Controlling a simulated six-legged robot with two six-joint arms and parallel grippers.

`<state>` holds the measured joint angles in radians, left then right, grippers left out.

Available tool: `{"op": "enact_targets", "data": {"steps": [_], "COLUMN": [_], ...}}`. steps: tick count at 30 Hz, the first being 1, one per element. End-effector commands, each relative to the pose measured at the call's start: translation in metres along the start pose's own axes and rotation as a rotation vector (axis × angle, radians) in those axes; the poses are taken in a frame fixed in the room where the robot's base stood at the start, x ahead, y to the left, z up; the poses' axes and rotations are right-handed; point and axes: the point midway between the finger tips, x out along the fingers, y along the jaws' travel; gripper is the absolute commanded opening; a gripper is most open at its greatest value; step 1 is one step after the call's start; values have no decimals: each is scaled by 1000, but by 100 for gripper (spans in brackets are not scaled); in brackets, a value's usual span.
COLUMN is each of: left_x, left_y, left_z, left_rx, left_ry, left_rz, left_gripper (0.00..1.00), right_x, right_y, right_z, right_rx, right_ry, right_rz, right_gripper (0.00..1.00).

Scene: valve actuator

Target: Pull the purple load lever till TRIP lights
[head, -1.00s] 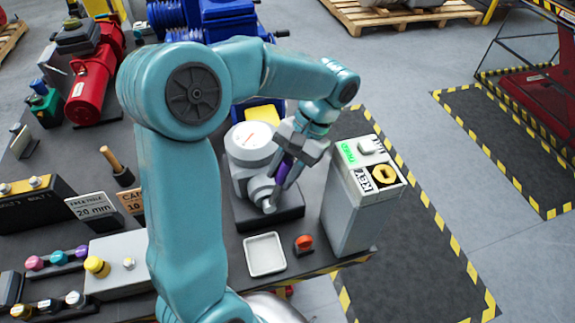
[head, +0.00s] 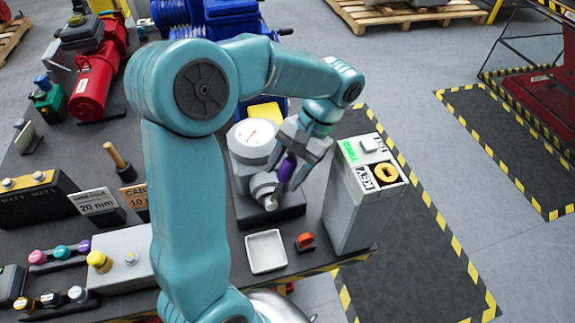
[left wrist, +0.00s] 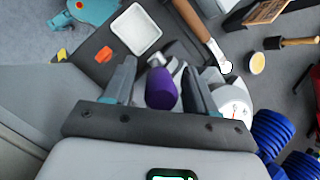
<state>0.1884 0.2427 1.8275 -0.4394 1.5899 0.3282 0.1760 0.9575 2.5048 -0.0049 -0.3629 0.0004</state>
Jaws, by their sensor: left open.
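The purple load lever (head: 287,168) stands on the grey valve unit, beside a round white gauge (head: 252,136) with a red needle. My left gripper (head: 295,168) is open at the lever. In the left wrist view the lever's purple grip (left wrist: 161,88) lies between the two spread fingers of my left gripper (left wrist: 160,78), with a visible gap on the right. A grey box (head: 347,215) to the right carries a green lit label (head: 356,153); its word is too small to read surely. My right gripper is not in view.
A white square tray (head: 265,251) and an orange-red part (head: 305,242) lie in front of the valve unit. The grey box has a yellow KEY switch (head: 387,173). A wooden-handled tool (head: 117,160) stands left of my arm.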

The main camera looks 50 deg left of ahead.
Motion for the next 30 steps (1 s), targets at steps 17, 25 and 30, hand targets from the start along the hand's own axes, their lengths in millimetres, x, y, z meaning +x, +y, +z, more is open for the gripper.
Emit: {"op": "enact_targets", "data": {"steps": [17, 25, 30], "left_x": [-117, -160, -163], "left_y": [1, -1, 0], "left_z": [2, 4, 2], "left_rx": [1, 0, 0], "left_ry": [4, 0, 0], "left_rz": [1, 0, 0], "left_gripper": [57, 57, 57], "right_x": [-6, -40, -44], "right_y": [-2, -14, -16], "right_z": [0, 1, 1], "right_rx": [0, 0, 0], "right_ry": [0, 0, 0], "right_rz": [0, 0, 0], "right_gripper": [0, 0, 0]}}
